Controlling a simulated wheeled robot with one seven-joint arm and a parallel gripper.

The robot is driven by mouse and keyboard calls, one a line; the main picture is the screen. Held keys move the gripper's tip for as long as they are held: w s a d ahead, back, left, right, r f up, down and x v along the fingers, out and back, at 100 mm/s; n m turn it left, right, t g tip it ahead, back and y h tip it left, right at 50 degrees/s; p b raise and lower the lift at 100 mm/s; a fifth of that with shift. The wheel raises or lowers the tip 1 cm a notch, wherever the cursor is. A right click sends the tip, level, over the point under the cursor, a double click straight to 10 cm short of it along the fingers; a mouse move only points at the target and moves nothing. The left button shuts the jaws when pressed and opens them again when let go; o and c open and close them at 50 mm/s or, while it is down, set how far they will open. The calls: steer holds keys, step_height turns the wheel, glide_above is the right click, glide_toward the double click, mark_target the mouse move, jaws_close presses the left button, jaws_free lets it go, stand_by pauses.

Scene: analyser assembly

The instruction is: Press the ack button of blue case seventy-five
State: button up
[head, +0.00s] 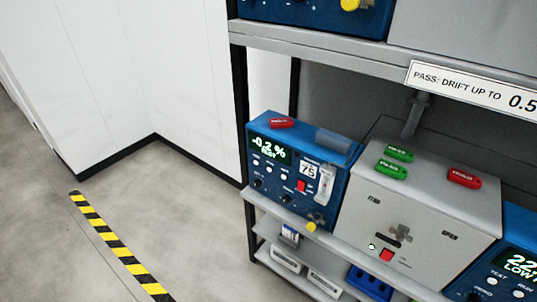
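The blue case seventy-five (333,204) stands on the left end of the middle shelf, its front tilted toward the lower left in the head view. A white label (309,170) on it reads 75. Its lit display (270,151) shows -0.2 % with a smaller word below. Under the display are small pale round buttons (269,170), dark knobs (285,200) and a red square (301,186). The lettering by the buttons is too small to read, so I cannot tell which is ack. My gripper is not in view.
A red tag (281,123) lies on the case. A grey case (420,215) with green and red tags stands right of it, then another blue case (520,235). A sign (475,90) reads PASS: DRIFT UP TO 0.5.

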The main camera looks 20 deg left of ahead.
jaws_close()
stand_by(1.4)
